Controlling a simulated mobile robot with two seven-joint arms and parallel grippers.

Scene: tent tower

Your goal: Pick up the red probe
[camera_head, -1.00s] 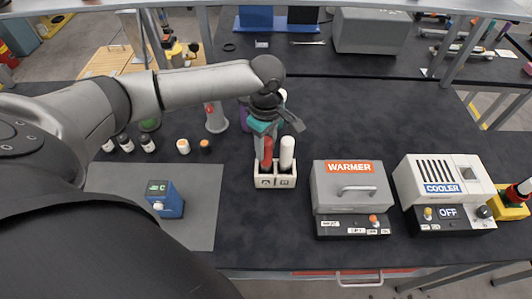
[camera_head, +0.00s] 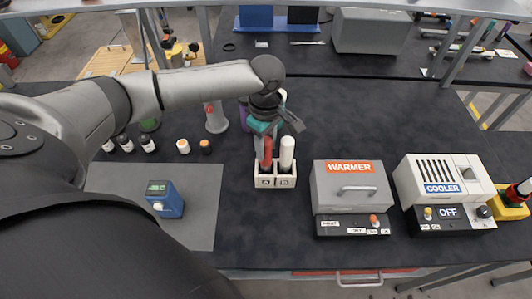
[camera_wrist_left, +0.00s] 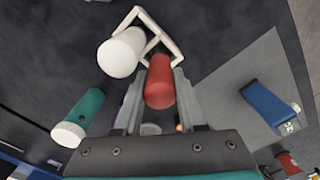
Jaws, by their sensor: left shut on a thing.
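The red probe (camera_head: 266,152) stands upright in the left slot of a white two-slot holder (camera_head: 275,181), beside a white probe (camera_head: 287,154). My left gripper (camera_head: 267,140) reaches down over the holder and is shut on the red probe. In the left wrist view the red probe (camera_wrist_left: 160,82) sits between the two grey fingers (camera_wrist_left: 162,90), and the white probe (camera_wrist_left: 121,53) is just to its left. The probe's lower end is hidden in the holder. My right gripper is not in view.
A warmer (camera_head: 350,188) and a cooler (camera_head: 445,190) stand right of the holder. A blue meter (camera_head: 165,199) sits on a grey mat (camera_head: 205,205) at left. Several small bottles (camera_head: 147,143) stand behind the mat. Dark bench between holder and mat is clear.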

